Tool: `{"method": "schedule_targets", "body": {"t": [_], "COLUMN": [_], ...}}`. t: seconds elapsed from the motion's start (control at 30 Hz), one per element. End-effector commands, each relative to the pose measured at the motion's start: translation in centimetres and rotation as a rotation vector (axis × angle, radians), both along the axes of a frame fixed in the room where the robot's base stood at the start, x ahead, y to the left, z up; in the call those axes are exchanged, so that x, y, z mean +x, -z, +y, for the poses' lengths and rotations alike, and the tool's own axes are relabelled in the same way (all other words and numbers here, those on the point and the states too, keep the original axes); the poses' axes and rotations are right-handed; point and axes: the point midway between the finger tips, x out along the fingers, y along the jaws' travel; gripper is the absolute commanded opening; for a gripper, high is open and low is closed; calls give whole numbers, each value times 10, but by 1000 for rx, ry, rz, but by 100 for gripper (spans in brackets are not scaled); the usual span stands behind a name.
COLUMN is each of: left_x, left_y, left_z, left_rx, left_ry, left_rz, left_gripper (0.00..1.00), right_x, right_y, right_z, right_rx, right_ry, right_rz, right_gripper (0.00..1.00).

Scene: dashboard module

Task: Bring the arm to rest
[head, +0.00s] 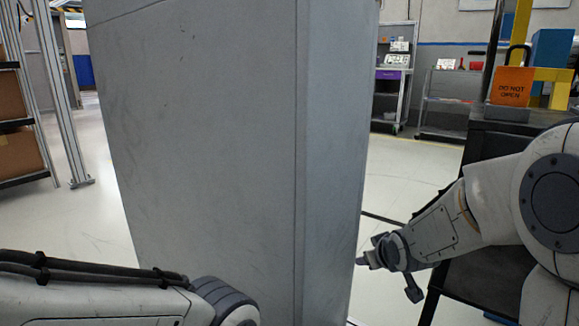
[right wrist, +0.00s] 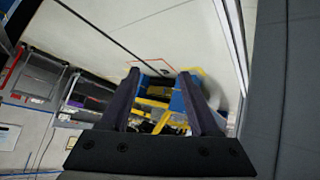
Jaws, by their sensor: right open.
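My right arm (head: 440,228) reaches in from the right of the head view, bent downward to the left. Its gripper (head: 364,259) is by the right edge of a large grey panel or cabinet (head: 215,150); I cannot tell if they touch. In the right wrist view my right gripper (right wrist: 160,82) has two dark fingers standing apart with nothing between them. My left arm (head: 100,300) lies across the bottom left of the head view. Its gripper is out of sight.
The grey panel fills the middle of the head view. A dark bench (head: 497,130) with an orange "DO NOT OPEN" sign (head: 511,87) stands behind my right arm. Shelves with boxes (head: 18,125) are at the left. Pale floor (head: 415,165) is open between panel and bench.

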Motion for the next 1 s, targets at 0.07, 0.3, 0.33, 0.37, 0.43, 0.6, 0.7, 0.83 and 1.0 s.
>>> {"method": "schedule_targets", "body": {"t": [0.07, 0.3, 0.33, 0.37, 0.43, 0.6, 0.7, 0.83, 1.0], "left_x": [0, 0, 0, 0, 0, 0, 0, 0, 0], "left_y": [0, 0, 0, 0, 0, -50, -75, -114, -169], "left_z": [0, 0, 0, 0, 0, 0, 0, 0, 0], "left_rx": [0, 0, 0, 0, 0, -1, 0, 0, 0], "left_ry": [0, 0, 0, 0, 0, 0, 0, 0, 0], "left_rz": [0, 0, 0, 0, 0, -1, 0, 0, 0], "left_gripper": [0, 0, 0, 0, 0, 0, 0, 0, 0], "right_x": [-39, -144, -156, -168, -198, -205, -217, -238, -276], "right_y": [24, 72, 76, 80, 87, 24, -7, -57, -126], "right_z": [1, 5, 7, 8, 11, 45, 64, 92, 125], "right_rx": [40, 125, 134, 144, 164, 132, 112, 78, 23], "right_ry": [56, 207, 224, 241, 279, 164, 97, -8, -166], "right_rz": [132, 458, 495, 530, 613, 633, 655, 689, 743], "right_gripper": [63, 63, 63, 63, 63, 63, 63, 63, 63]}}
